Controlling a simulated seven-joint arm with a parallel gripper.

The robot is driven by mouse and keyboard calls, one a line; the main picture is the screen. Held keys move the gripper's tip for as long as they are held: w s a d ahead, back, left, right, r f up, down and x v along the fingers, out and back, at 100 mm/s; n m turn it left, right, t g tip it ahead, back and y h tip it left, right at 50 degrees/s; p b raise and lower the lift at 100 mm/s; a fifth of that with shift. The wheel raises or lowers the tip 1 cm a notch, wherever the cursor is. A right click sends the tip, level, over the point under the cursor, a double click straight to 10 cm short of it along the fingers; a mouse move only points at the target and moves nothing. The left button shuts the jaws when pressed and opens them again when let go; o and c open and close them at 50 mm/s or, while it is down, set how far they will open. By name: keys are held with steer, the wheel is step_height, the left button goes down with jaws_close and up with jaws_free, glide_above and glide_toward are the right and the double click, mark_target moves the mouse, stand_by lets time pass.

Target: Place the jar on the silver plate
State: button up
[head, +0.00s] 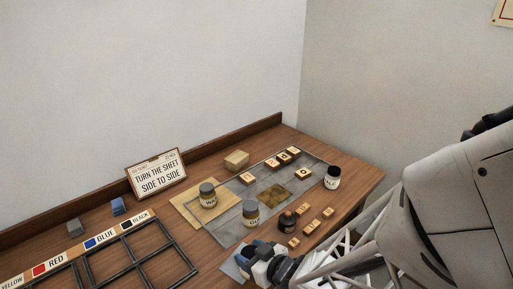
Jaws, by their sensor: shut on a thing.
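A grey, silver-looking plate (228,229) lies flat on the bench, with a dark gold patch on it. One jar with a grey lid (207,195) stands at its left side, by a tan sheet. A second similar jar (250,213) stands near its front edge. A dark jar with a brownish label (287,222) stands to the right of that one. A black jar with a white label (332,178) stands at the plate's right end. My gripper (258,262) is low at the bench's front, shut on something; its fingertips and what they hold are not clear.
Several lettered wooden blocks (303,173) sit on and beside the plate. A plain wooden block (236,160) and a framed sign (157,173) stand behind. A black divided rack (140,255) with colour labels lies at left. A small pale sheet (230,269) lies beside my gripper.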

steer(key=shift+w+a+f, duration=0.1)
steer(key=shift+w+a, duration=0.35)
steer(key=shift+w, duration=0.4)
steer(key=shift+w+a+f, duration=0.1)
steer(key=shift+w+a, duration=0.3)
steer(key=shift+w, duration=0.4)
steer(key=shift+w+a+f, duration=0.1)
steer(key=shift+w+a, duration=0.35)
steer(key=shift+w, duration=0.4)
steer(key=shift+w+a+f, duration=0.1)
steer(key=shift+w+f, duration=0.1)
steer(key=shift+f, duration=0.7)
steer(key=shift+w+a+f, duration=0.1)
steer(key=shift+w+f, duration=0.1)
steer(key=shift+f, duration=0.65)
steer(key=shift+f, duration=0.2)
steer(key=o, duration=1)
steer(key=shift+o, duration=0.2)
